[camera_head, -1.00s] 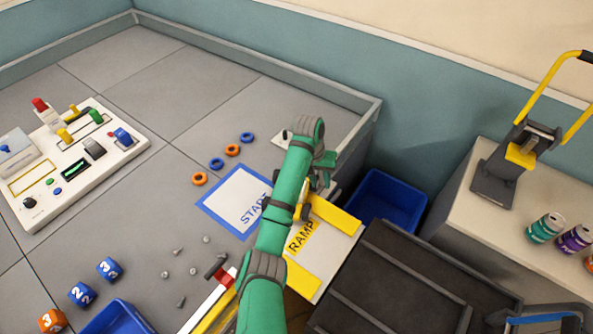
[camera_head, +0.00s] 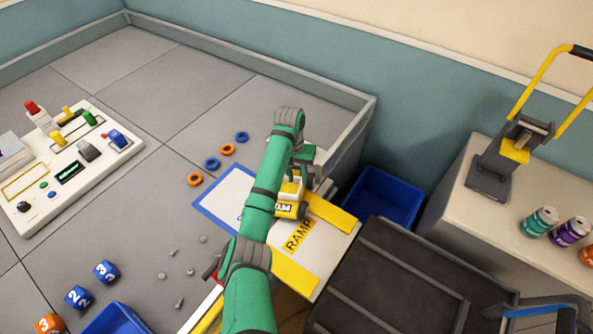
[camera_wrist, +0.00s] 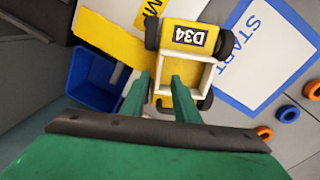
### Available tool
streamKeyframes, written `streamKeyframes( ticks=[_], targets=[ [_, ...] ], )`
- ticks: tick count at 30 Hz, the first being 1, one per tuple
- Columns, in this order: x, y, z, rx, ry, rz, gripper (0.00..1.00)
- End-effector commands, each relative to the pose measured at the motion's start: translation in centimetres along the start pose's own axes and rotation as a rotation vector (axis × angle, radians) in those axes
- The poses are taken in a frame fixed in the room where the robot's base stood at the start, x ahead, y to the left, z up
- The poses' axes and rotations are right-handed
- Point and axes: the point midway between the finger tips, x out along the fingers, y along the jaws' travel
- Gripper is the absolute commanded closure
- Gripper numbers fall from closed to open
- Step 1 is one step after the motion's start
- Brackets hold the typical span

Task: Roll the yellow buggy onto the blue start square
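The yellow buggy (camera_head: 289,199) stands at the ramp's upper end, partly hidden by my arm in the head view. In the wrist view the buggy (camera_wrist: 187,40) shows dark wheels, a D34 plate and a white-rimmed open bed. My gripper (camera_wrist: 160,76) is open, with one fingertip over the bed and the other outside its left side; I cannot tell whether they touch. The blue-edged start square (camera_head: 222,190) lies left of the buggy, its word hidden by my arm. It also shows right of the buggy in the wrist view (camera_wrist: 262,50).
The ramp (camera_head: 322,245) lies right of my arm, beside a blue bin (camera_head: 378,200). Orange and blue rings (camera_head: 227,150) lie behind the square. A control panel (camera_head: 70,165), numbered dice (camera_head: 79,296) and small screws (camera_head: 178,277) are on the left. Grey floor between them is clear.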

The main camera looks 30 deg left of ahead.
Motion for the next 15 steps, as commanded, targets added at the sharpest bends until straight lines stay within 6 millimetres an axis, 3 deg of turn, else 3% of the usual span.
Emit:
streamKeyframes(
  ticks=[6, 15],
  targets=[
    [3.8, 0.0, 0.1, -0.001, -0.003, 0.0, 0.72],
    [6.8, 0.0, 0.0, 0.0, -0.001, 0.0, 0.72]
  ],
)
